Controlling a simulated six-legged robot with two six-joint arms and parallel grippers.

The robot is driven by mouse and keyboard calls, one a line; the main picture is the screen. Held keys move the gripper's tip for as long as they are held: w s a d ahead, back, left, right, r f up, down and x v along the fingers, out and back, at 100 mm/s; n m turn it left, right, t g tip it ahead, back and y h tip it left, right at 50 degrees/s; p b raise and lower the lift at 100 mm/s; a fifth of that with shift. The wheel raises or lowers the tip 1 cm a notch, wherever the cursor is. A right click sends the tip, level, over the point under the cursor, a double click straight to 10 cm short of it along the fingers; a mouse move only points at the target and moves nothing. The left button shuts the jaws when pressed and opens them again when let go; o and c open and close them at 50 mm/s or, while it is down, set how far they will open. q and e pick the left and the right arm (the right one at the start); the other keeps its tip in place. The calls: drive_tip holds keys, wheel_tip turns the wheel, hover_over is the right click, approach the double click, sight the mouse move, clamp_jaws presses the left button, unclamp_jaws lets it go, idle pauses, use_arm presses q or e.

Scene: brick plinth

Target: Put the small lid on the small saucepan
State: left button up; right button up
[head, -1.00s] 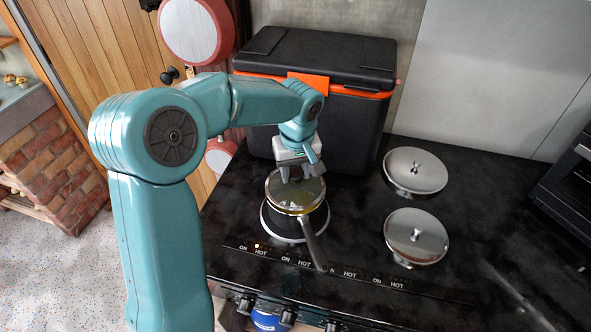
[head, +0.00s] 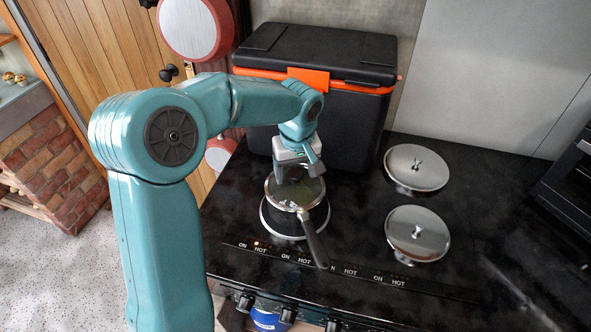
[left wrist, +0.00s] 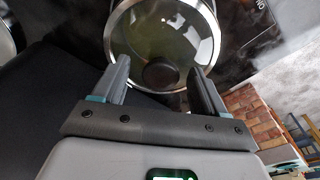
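The small saucepan (head: 315,245) sits on the left ring of the hob, its dark handle pointing toward the front. The small lid (head: 283,201), round glass with a metal rim, lies over its mouth and looks about level. In the left wrist view the lid (left wrist: 128,30) fills the top, with a dark round knob (left wrist: 160,76) at its middle. My left gripper (head: 299,175) is directly above the lid. Its fingers (left wrist: 163,72) are well apart, one on each side of the knob, with gaps showing. My right gripper is not in view.
Two shiny steel lids with knobs, a rear one (head: 417,160) and a front one (head: 417,222), stand to the right. A black cooler box (head: 330,55) with an orange latch stands close behind my left gripper.

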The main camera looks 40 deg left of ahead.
use_arm(q)
drive_tip(key=shift+r, duration=0.15)
wheel_tip(320, 180, up, 16)
drive_tip(key=s+d, duration=0.1)
drive_tip(key=shift+d, duration=0.35)
drive_tip(key=shift+s, duration=0.2)
idle(0.4)
